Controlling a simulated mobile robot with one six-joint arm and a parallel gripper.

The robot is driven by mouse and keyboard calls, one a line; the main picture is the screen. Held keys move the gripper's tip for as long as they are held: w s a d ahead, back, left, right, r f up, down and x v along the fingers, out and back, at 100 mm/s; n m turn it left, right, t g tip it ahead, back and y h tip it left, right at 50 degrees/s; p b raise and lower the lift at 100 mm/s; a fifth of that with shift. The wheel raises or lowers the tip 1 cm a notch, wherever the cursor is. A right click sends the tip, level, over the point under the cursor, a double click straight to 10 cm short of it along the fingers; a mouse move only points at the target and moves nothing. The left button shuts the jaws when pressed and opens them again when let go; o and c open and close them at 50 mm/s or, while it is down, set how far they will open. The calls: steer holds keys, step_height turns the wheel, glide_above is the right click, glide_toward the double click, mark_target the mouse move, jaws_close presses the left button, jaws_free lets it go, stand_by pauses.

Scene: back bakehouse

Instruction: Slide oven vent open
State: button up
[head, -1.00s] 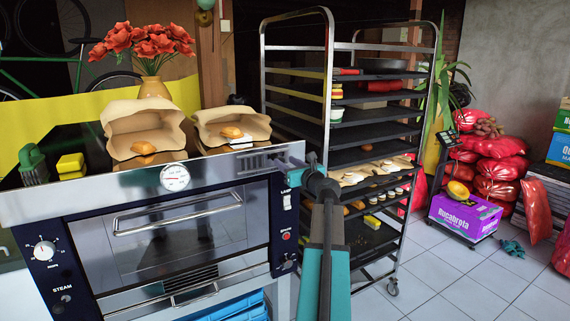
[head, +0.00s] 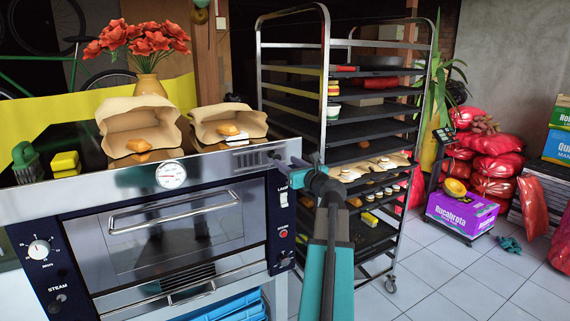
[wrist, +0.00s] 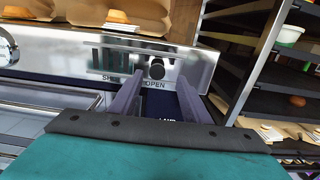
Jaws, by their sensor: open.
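The oven vent (head: 250,159) is a slotted strip on the oven's steel top edge. In the wrist view, its dark slots (wrist: 110,57) show left of a round black knob (wrist: 157,69). The knob stands above the word OPEN; a partly covered label starting SH is further left, under the slots. My gripper (wrist: 160,77) is open, one finger on each side of the knob; contact is not clear. In the head view, my gripper (head: 284,162) is at the vent's right end, and the knob cannot be made out there.
The oven (head: 170,235) has a dial gauge (head: 171,175) left of the vent and a lamp switch (head: 284,196) just below my gripper. Paper bags with bread (head: 228,127) stand on top. A tray rack (head: 328,100) stands close on the right.

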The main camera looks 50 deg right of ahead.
steer(key=b+v, duration=0.1)
steer(key=v, duration=0.8)
steer(key=shift+s+b, duration=0.3)
steer(key=shift+s, duration=0.1)
steer(key=shift+a, duration=0.1)
